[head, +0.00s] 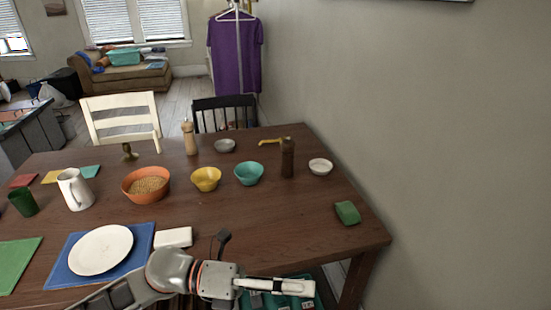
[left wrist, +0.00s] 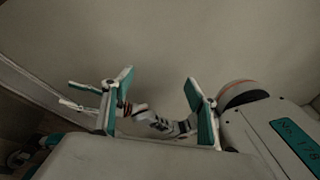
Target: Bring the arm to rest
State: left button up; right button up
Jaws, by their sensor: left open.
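My left gripper (head: 277,288) is at the bottom of the head view, reaching right along the table's near edge. In the left wrist view its two teal-padded fingers (left wrist: 158,88) are wide apart with nothing held between them. Behind them, a grey and white arm with red and black bands shows, apparently my other arm. At its left end are two thin, parted prongs, apparently my right gripper (left wrist: 72,95), small and partly covered by a left finger. The right gripper is not clear in the head view.
The brown wooden table (head: 270,220) holds a white plate (head: 100,249) on a blue mat, bowls, a white pitcher (head: 75,190), a pepper mill (head: 287,158) and a green block (head: 347,213). A plain wall (head: 430,130) stands close on the right. The table's front right is mostly clear.

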pick_arm(q)
jog(key=w+a+f+n+t+y, duration=0.3)
jog(key=w+a+f+n+t, duration=0.15)
jog(key=n+t, duration=0.65)
jog(key=w+a+f+n+t+y, duration=0.35)
jog(key=w+a+n+t, duration=0.2)
jog(key=n, duration=1.05)
jog(key=s+a+f+n+g+y, duration=0.2)
jog(key=s+a+f+n+y, duration=0.2)
jog(key=f, duration=0.7)
jog(key=s+a+f+n+g+y, duration=0.2)
jog(key=s+a+f+n+y, duration=0.2)
jog(key=s+a+f+n, duration=0.4)
notch_tip(320, 180, down, 4)
jog(key=shift+s+a, duration=0.85)
jog(key=shift+a, duration=0.25)
jog(key=shift+y, duration=0.25)
